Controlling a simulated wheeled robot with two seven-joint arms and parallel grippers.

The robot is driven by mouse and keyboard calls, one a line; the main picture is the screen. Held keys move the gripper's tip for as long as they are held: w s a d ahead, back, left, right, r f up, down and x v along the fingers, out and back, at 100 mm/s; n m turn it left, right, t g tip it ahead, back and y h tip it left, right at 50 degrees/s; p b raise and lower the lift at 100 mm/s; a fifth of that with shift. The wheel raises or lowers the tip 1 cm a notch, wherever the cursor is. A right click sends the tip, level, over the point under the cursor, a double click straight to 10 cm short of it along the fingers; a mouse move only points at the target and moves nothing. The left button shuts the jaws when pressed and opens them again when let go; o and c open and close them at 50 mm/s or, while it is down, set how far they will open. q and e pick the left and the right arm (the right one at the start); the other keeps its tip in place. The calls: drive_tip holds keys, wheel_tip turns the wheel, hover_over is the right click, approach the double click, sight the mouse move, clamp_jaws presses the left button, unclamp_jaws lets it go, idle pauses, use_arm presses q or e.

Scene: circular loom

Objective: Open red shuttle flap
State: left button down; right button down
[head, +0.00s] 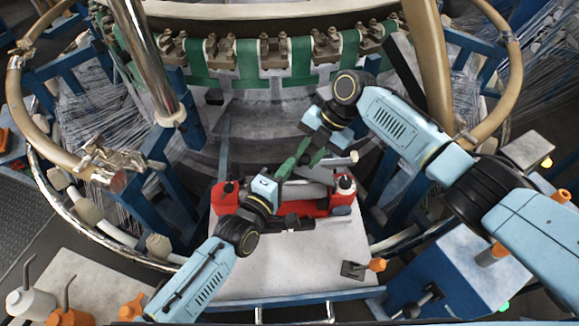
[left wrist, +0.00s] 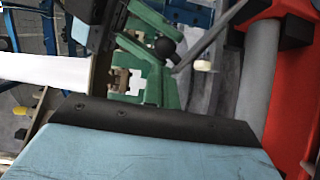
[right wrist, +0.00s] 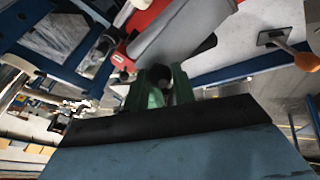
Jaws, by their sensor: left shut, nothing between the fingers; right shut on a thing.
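The red shuttle (head: 309,207) lies on the pale table below the loom, with a grey roll (head: 312,191) along it.
The pale table (head: 240,278) has free room in front of the shuttle. The loom's green band (head: 243,62) runs across the back. A chrome pole (head: 145,55) and tan tubes (head: 429,65) stand at the sides.

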use_arm(q)
drive_tip(key=shift+w+d, duration=0.1)
drive_tip(key=shift+d, duration=0.25)
